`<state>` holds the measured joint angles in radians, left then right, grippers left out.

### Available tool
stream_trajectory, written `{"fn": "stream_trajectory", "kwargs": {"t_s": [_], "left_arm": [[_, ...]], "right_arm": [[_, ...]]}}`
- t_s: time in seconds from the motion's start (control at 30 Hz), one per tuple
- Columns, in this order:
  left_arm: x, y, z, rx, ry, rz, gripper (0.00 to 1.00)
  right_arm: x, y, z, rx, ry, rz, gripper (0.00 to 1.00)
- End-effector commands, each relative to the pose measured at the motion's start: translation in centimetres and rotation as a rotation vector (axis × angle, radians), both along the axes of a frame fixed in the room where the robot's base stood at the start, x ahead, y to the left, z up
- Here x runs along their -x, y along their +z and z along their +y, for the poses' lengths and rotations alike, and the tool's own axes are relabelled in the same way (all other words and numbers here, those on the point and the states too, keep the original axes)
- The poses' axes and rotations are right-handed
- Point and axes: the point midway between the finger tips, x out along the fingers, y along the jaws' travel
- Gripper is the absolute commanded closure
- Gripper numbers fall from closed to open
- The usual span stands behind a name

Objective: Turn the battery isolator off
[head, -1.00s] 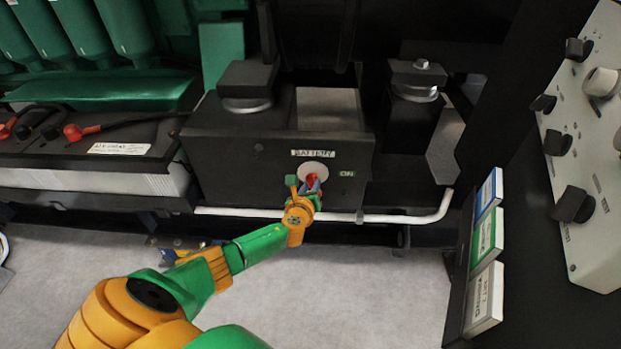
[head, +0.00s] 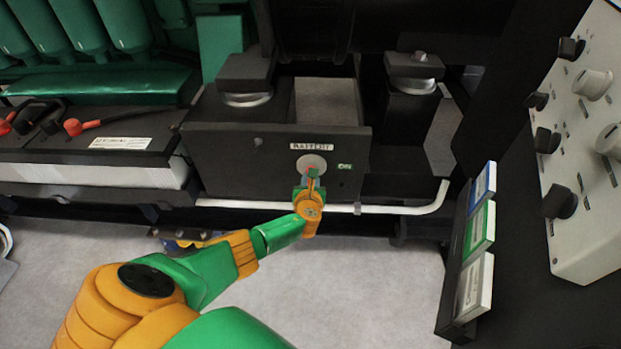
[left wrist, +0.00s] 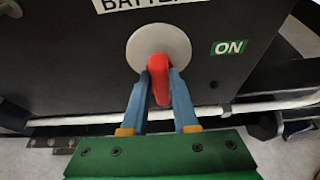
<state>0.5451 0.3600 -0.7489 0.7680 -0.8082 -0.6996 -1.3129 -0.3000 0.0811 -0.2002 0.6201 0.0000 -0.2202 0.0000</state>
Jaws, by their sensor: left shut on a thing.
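The battery isolator's red handle (left wrist: 158,80) sits on a round pale grey plate (left wrist: 178,42) on the front of a dark box. In the left wrist view the handle points down, slightly tilted. A "BATTERY" label (head: 315,148) is above the plate and a green "ON" label (left wrist: 229,47) is to its right. My left gripper (left wrist: 160,90) is shut on the red handle, with one blue finger on each side. In the head view the gripper (head: 311,180) covers the lower part of the plate and most of the handle. My right gripper is not in view.
A white pipe (head: 400,210) runs just below the box. Batteries with red terminals (head: 73,127) stand at the left. A panel with knobs (head: 592,84) and coloured label plates (head: 480,228) are at the right. The grey floor (head: 350,280) in front is clear.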

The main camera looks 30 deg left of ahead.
Motion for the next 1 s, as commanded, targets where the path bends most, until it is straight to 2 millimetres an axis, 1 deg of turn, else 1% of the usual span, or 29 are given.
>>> {"fn": "stream_trajectory", "kwargs": {"t_s": [0.03,0.2,0.23,0.33,0.77,0.87,0.93,1.0], "left_arm": [[-0.1,0.3,0.2,-0.008,0.002,-0.005,1.00],[-0.1,0.3,0.2,-0.008,0.002,-0.005,1.00],[-0.1,0.3,0.2,-0.008,0.002,-0.005,0.70],[-0.1,0.3,0.2,-0.007,0.002,-0.005,0.43],[0.0,0.2,0.1,-0.003,0.001,-0.002,0.43],[0.7,0.9,-0.3,-0.002,0.000,0.000,0.43],[1.9,1.9,-1.0,-0.001,0.001,0.001,0.43],[3.2,2.4,-1.8,-0.001,0.000,0.000,0.43]], "right_arm": [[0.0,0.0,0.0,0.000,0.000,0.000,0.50],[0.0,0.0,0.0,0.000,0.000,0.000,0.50],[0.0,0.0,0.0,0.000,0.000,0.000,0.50],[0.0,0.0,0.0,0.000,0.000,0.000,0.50],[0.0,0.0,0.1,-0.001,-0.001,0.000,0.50],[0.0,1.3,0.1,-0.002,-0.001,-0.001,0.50],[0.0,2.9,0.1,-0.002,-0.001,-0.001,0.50],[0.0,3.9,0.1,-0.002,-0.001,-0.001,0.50]]}}
